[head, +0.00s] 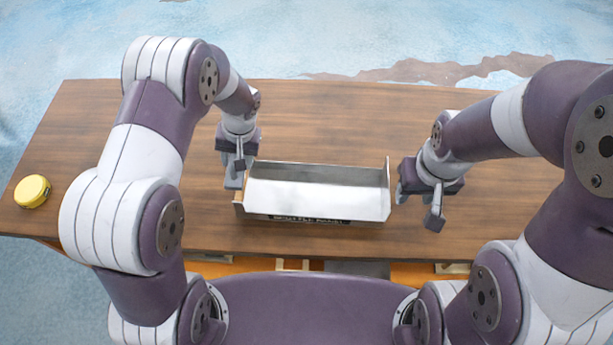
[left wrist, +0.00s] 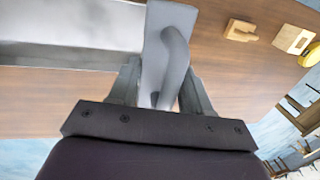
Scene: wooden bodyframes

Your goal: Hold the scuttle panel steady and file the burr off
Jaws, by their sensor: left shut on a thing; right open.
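The scuttle panel (head: 318,193) is a pale metal tray-like sheet with upturned ends, lying mid-table; part of it shows in the left wrist view (left wrist: 70,30). My left gripper (head: 236,165) is at the panel's left end. In the left wrist view its fingers are shut on a grey flat piece with a curved handle, which looks like the file (left wrist: 176,50). I cannot tell whether the file touches the panel. My right gripper (head: 420,205) is open and empty, just right of the panel's right end. I cannot make out a burr.
A yellow round tin (head: 32,191) stands at the wooden table's (head: 300,112) left end. Two small wooden blocks, one notched (left wrist: 240,31) and one flat (left wrist: 293,39), show in the left wrist view. The table behind the panel is clear. A dark lettered strip (head: 305,220) runs along the panel's front.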

